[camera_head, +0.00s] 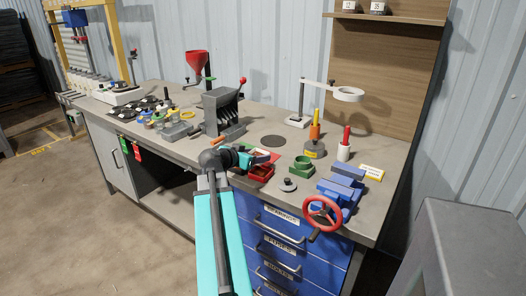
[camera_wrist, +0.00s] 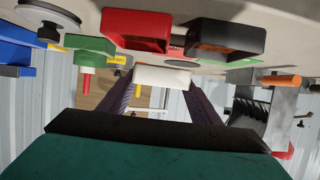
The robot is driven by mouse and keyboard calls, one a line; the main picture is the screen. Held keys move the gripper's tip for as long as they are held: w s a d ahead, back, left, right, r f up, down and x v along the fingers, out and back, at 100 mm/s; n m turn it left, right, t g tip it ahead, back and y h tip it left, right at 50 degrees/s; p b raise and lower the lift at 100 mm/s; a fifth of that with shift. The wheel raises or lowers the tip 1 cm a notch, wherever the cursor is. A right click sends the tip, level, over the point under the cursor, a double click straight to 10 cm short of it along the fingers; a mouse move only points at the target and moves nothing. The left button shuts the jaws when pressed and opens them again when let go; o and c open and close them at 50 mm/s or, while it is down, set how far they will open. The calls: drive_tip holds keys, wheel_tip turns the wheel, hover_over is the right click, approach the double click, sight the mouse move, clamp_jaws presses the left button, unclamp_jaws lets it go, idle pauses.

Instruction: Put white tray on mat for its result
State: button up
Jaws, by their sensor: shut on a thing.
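My gripper (camera_wrist: 160,88) points over the bench, its two dark fingers closed on a small white piece, which looks like the white tray (camera_wrist: 162,76). The tray's inside is hidden from the wrist camera. In the head view my gripper (camera_head: 256,160) is above the bench's front part, and the tray is too small there to make out clearly. A green strip (camera_wrist: 232,63), possibly a mat, shows beyond the fingers beside a black tray. A small red strip (camera_wrist: 178,41) lies between the black tray and a red tray. I cannot tell whether it is a mat.
The red tray (camera_wrist: 135,31) and black tray (camera_wrist: 224,42), with brown contents, are close to the fingers. A green holder (camera_head: 302,168), grey lid (camera_head: 288,185) and blue vise (camera_head: 341,190) stand to the right. A slotted grey machine (camera_head: 221,112) stands behind. A dark round disc (camera_head: 273,141) lies flat.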

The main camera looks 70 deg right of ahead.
sight(254, 152)
drive_tip(key=d, duration=0.3)
drive_tip(key=d+p, duration=0.1)
drive_tip(key=d, duration=0.3)
drive_tip(key=d+f, duration=0.1)
drive_tip(key=d, duration=0.2)
drive_tip(key=shift+w+d+p, duration=0.25)
drive_tip(key=shift+d+p, duration=0.1)
drive_tip(key=shift+p, duration=0.05)
drive_tip(key=shift+f+p, duration=0.35)
drive_tip(key=shift+f, duration=1.4)
drive_tip(key=shift+f, duration=0.15)
drive_tip(key=o, duration=1.2)
drive_tip(key=shift+r, duration=0.2)
drive_tip(key=b+v, duration=0.1)
drive_tip(key=v, duration=1)
drive_tip(key=shift+a+f+b, duration=0.1)
drive_tip(key=shift+b, duration=0.25)
drive_tip(key=shift+w+a+r, duration=0.1)
drive_tip(key=shift+a+r, duration=0.15)
drive_tip(key=shift+a, duration=0.2)
